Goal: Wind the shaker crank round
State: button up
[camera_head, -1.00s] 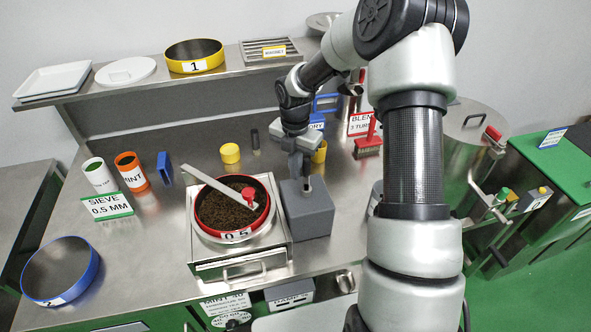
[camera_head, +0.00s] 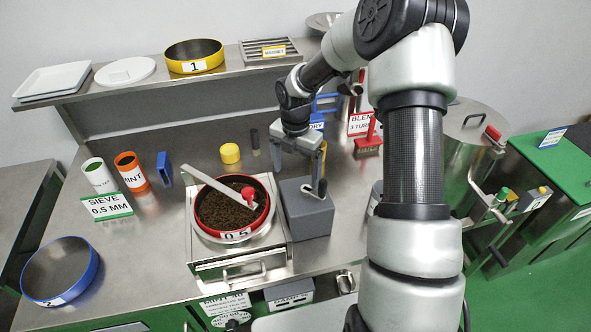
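The shaker's grey motor block (camera_head: 307,222) stands on the bench, right of the shaker. Its small metal crank (camera_head: 314,190) lies on top, with an upright knob at the right end. My gripper (camera_head: 298,172) is above the back of the block, fingers pointing down and spread apart. The right finger comes down at the crank's knob; whether it touches is too small to tell. The left finger is near the block's back left corner. The red-rimmed 0.5 sieve (camera_head: 211,226) sits on the shaker, filled with dark tea, with a pale bar clamped across it.
A yellow cup (camera_head: 230,153) stands behind the sieve. A red brush (camera_head: 368,143) and the steel blender drum (camera_head: 470,140) are to the right. The blue sieve (camera_head: 82,284) lies at the front left. The shelf behind holds the yellow sieve (camera_head: 194,61).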

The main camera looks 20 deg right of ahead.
aim_at(324, 189)
jog(key=shift+s+d, duration=0.8)
jog(key=shift+s, duration=0.6)
jog(key=shift+s+d, duration=0.8)
jog(key=shift+s, duration=0.55)
jog(key=shift+s+d, duration=0.8)
jog(key=shift+s, duration=0.6)
jog(key=shift+o, duration=0.3)
jog(key=shift+s, duration=0.1)
jog(key=c, duration=0.5)
jog(key=shift+d, duration=0.1)
jog(key=shift+o, duration=0.5)
jog(key=shift+d, duration=0.1)
jog(key=shift+w+d, duration=0.3)
jog(key=shift+w, duration=0.4)
jog(key=shift+w+d, duration=0.25)
jog(key=shift+w, duration=0.4)
jog(key=c, duration=0.4)
jog(key=shift+w, duration=0.35)
jog(key=c, duration=0.6)
jog(key=shift+w+d, duration=0.1)
jog(key=c, duration=0.8)
jog(key=shift+r, duration=0.1)
grip_shut()
